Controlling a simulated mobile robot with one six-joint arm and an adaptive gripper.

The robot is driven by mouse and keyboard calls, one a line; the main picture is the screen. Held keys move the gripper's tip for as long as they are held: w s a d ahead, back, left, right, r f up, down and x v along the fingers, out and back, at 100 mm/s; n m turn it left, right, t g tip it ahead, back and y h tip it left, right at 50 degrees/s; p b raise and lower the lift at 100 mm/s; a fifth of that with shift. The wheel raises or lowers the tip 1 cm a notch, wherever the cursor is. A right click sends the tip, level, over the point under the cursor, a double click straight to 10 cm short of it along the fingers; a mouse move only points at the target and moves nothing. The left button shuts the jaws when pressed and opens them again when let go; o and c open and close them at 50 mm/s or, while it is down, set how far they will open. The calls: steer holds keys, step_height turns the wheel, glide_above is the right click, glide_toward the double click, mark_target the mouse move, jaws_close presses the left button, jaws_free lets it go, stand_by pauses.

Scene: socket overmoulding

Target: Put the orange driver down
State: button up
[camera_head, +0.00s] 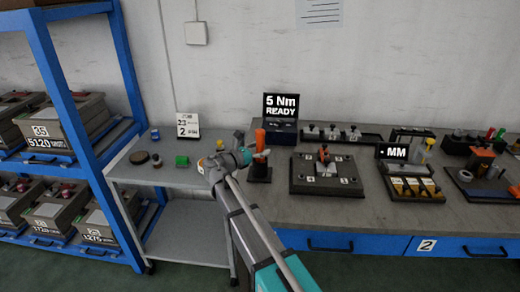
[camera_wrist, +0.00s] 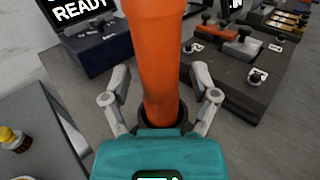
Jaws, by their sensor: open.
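The orange driver (camera_head: 260,138) stands upright in a dark round holder (camera_head: 260,174) on the workbench. In the wrist view the driver (camera_wrist: 157,60) fills the middle of the picture, and its lower end sits inside the holder's dark ring (camera_wrist: 186,117). My gripper (camera_head: 262,154) is at the driver's lower part. In the wrist view my gripper (camera_wrist: 161,88) is open, with one finger on each side of the driver and a visible gap to it on both sides. The driver's far side is hidden.
A "5 Nm READY" display box (camera_head: 281,118) stands behind the driver. A dark fixture plate (camera_head: 326,187) with clamps lies to the right. A grey cart (camera_head: 180,174) with small items is at left, beside a blue shelf (camera_head: 62,100) of boxes. Bare bench lies in front.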

steer(key=v, duration=1.2)
steer(key=shift+s, duration=0.1)
stand_by(0.4)
